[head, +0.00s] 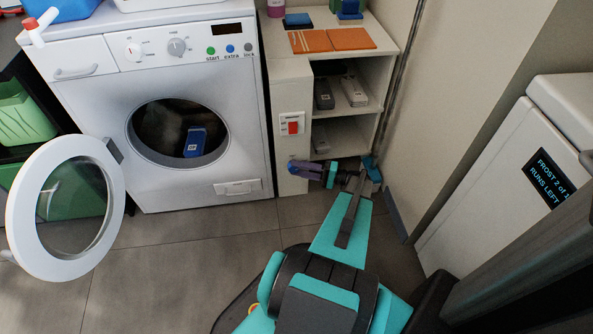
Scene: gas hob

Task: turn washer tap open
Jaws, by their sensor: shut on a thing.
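The front panel to the right of the washing machine (185,80) carries a small blue part (292,165) low down, which looks like the washer tap. It is small and mostly hidden by my gripper, so I cannot tell its handle angle. My gripper (299,167) reaches in from the right, with its purple fingers shut on this part at the panel. The arm comes up from the bottom of the view.
A red switch (293,124) sits on the panel above my gripper. Shelves (345,110) with grey items stand just right of it. The washer's round door (112,240) hangs open at left. A white freezer (495,190) stands at right. Floor between is clear.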

